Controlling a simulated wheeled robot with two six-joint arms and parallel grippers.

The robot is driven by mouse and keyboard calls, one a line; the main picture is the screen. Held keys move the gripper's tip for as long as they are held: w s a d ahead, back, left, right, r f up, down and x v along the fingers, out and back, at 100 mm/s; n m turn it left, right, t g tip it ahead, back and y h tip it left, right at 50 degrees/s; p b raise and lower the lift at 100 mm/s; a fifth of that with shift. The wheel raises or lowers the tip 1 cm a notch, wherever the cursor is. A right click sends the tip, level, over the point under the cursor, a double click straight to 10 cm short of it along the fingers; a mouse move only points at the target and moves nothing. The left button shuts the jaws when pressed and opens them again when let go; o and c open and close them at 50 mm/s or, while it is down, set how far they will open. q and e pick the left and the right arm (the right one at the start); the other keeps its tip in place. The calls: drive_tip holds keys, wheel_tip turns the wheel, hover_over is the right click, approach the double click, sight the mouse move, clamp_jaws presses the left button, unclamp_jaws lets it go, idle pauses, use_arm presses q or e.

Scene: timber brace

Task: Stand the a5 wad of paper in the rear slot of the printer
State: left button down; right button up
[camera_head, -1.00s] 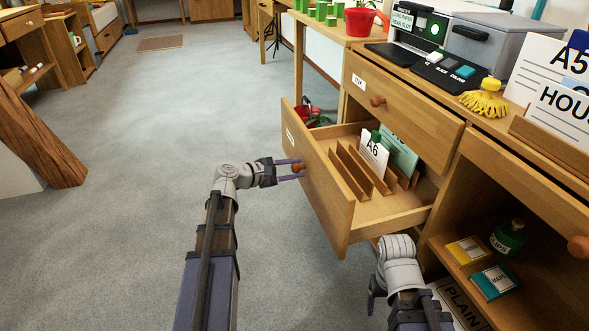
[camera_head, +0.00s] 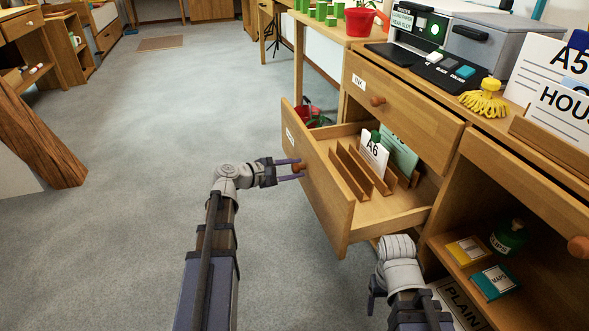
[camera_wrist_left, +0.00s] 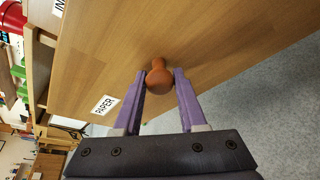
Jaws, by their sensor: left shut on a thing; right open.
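The open paper drawer (camera_head: 325,185) holds wooden dividers, a white A6 wad (camera_head: 373,153) and a pale green wad (camera_head: 403,158) behind it, whose label is partly hidden. A white card marked A5 (camera_head: 535,62) stands on the desk at the right. The printer (camera_head: 418,22) stands on the desk at the back, with a label on its front; its rear slot cannot be made out. My left gripper (camera_head: 290,169) is shut on the drawer's round knob (camera_wrist_left: 159,80), which shows between the fingers in the left wrist view. My right gripper (camera_head: 374,292) is open, low in front of the desk.
A card reading HOU (camera_head: 562,112) stands in a wooden holder at the desk's right. The open shelf below holds small boxes and a green bottle (camera_head: 508,238).

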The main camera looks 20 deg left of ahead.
use_arm(q)
drive_tip(key=s+a, duration=0.3)
drive_tip(key=a, duration=0.1)
drive_tip(key=shift+s+a, duration=0.35)
drive_tip(key=shift+s, duration=0.05)
idle(0.4)
drive_tip(key=shift+c, duration=2.3)
unclamp_jaws()
drive_tip(key=p+v, duration=0.2)
drive_tip(key=v, duration=0.5)
drive_tip(key=shift+s+a, duration=0.25)
drive_tip(key=shift+s, duration=0.05)
